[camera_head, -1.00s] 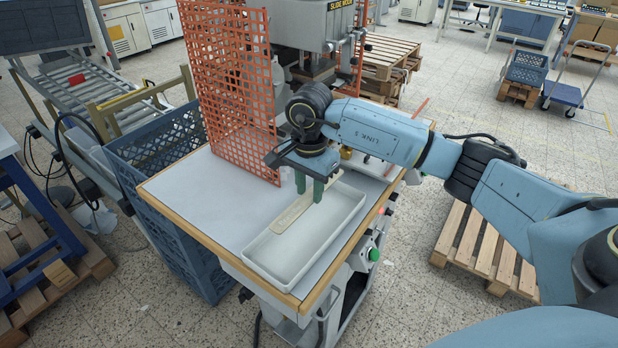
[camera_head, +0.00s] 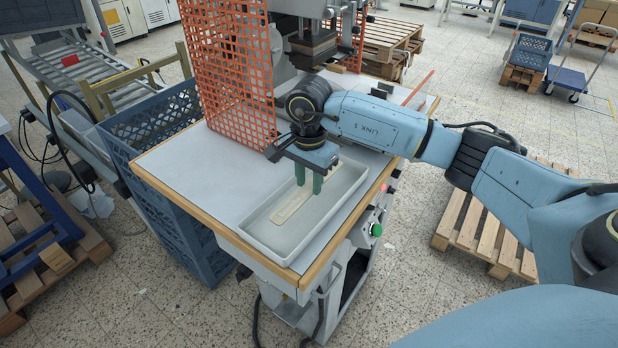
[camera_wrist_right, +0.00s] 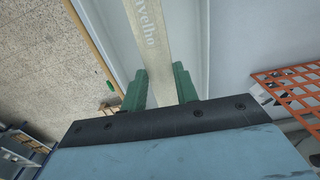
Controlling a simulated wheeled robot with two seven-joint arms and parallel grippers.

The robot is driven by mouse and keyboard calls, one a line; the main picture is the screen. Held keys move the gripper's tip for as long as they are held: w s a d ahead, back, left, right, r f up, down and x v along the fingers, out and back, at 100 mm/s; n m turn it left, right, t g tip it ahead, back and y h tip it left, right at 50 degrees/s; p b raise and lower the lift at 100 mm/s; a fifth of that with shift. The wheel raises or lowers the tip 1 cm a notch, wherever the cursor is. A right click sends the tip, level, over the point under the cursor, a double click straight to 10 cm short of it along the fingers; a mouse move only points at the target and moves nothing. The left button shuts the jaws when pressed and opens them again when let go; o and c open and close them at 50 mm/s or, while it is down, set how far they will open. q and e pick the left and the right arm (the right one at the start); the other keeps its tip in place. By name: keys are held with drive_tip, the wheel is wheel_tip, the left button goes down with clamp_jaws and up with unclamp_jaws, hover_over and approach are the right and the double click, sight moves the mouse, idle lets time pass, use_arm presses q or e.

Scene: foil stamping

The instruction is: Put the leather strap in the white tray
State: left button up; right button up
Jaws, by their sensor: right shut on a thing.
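The leather strap (camera_head: 291,208) is pale beige, long and flat. It runs lengthwise inside the outline of the white tray (camera_head: 262,238), a shallow rectangular tray on the press table. My right gripper (camera_head: 312,186) points down over the tray, its green fingers shut on the strap toward its far end. In the right wrist view the strap (camera_wrist_right: 152,35), with lettering on it, runs out from between the fingers (camera_wrist_right: 159,88). I cannot tell whether its underside touches the tray floor. My left gripper is not in view.
An orange mesh guard (camera_head: 228,75) stands at the table's back left, beside the stamping press (camera_head: 312,45). A blue crate (camera_head: 165,205) stands left of the table. The grey tabletop (camera_head: 195,170) left of the tray is clear. A green button (camera_head: 376,229) is at the table's right side.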

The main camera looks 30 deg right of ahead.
drive_tip(key=o, duration=1)
wheel_tip(320, 180, up, 13)
drive_tip(key=b, duration=0.1)
drive_tip(key=shift+r, duration=0.2)
